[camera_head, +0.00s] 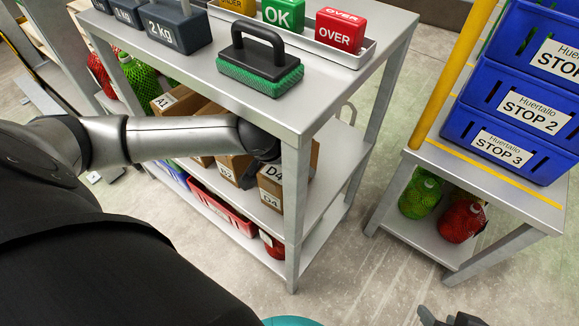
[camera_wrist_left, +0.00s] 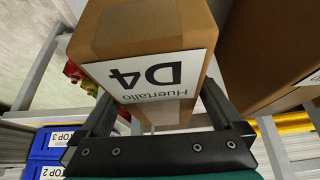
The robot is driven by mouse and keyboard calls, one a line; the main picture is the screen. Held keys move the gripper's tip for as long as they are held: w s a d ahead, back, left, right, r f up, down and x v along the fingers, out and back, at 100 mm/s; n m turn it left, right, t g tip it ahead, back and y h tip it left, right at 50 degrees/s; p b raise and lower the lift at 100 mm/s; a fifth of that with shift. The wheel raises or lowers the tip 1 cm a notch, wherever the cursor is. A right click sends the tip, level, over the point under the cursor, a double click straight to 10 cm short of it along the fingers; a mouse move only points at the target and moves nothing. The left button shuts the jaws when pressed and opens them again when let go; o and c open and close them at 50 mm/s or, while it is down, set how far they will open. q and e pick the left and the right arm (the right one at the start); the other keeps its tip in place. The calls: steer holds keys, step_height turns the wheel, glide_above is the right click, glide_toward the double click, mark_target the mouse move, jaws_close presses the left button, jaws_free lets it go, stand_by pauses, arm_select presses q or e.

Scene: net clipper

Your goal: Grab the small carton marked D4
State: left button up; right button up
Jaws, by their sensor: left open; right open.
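The small brown carton marked D4 (camera_head: 271,190) stands on the middle shelf of the grey rack, near its front right post. In the left wrist view the D4 carton (camera_wrist_left: 150,35) fills the upper middle, its white label upside down. My left gripper (camera_wrist_left: 157,92) is open, with one finger towards each side of the carton; I cannot tell whether they touch it. In the head view my left arm reaches into the shelf and its gripper is hidden. My right gripper (camera_head: 450,318) is open and empty at the bottom edge, partly cut off.
A carton marked D2 (camera_head: 232,167) stands just left of D4. The rack top (camera_head: 330,92) lies above, holding a green brush (camera_head: 259,68). A red crate (camera_head: 222,208) is on the shelf below. Blue STOP crates (camera_head: 507,135) stand on the right table.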

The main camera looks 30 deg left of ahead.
arm_select(q)
steer(key=shift+f+p, duration=0.3)
steer(key=shift+p, duration=0.1)
stand_by(0.5)
steer(key=shift+c, duration=0.2)
jaws_close()
steer(key=shift+r, duration=0.15)
stand_by(0.6)
